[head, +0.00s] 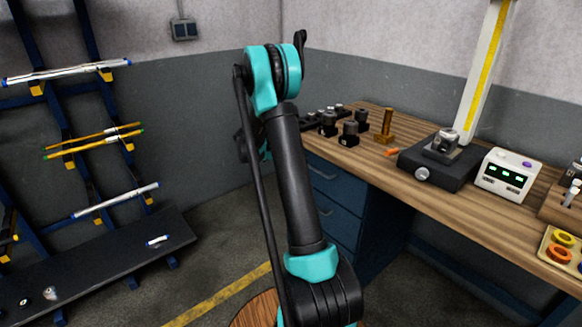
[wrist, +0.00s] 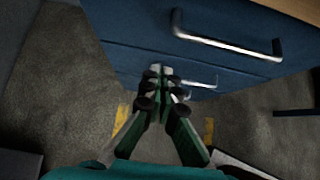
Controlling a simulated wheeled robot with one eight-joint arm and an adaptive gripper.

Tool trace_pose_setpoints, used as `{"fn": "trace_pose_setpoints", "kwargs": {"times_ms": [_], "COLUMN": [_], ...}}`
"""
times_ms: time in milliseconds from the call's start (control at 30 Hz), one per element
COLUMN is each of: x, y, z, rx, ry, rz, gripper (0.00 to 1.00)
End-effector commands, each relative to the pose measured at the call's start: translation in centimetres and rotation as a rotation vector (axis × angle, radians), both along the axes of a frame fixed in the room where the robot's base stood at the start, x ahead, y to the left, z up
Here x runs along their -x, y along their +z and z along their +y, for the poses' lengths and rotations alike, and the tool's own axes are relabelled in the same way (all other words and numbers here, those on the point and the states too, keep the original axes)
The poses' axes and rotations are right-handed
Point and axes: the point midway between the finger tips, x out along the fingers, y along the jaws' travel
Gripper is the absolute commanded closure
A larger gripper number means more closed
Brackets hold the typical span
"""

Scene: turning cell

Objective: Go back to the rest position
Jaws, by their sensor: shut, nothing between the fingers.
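My gripper (wrist: 158,76) shows in the wrist view with its fingers together and nothing between them. It points down toward the floor, in front of the blue drawer cabinet (wrist: 240,75). The fingertips appear against the lower drawer fronts; whether they touch them I cannot tell. In the head view my teal and black arm rises in the middle and bends at the top. The gripper itself is hidden behind the arm there.
A wooden workbench (head: 455,222) at right holds dark tool holders (head: 348,132), a black fixture (head: 425,175) and a white readout box (head: 505,174). A bar rack (head: 78,90) stands at left. Grey floor (head: 215,258) with a yellow line lies between.

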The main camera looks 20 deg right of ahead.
Motion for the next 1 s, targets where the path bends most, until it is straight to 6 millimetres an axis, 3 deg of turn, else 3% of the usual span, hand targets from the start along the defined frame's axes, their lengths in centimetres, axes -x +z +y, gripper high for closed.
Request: {"fn": "trace_pose_setpoints", "kwargs": {"times_ms": [333,467,667,1000], "x": [0.6,2.1,7.8,19.3], "y": [1.3,2.1,3.9,5.3], "z": [1.3,1.9,4.2,9.0], "rx": [-0.006,-0.054,-0.23,-0.563], "ry": [-0.004,-0.053,-0.246,-0.67], "rz": [-0.006,-0.059,-0.24,-0.519], "gripper": [1.0,1.0,1.0,1.0]}}
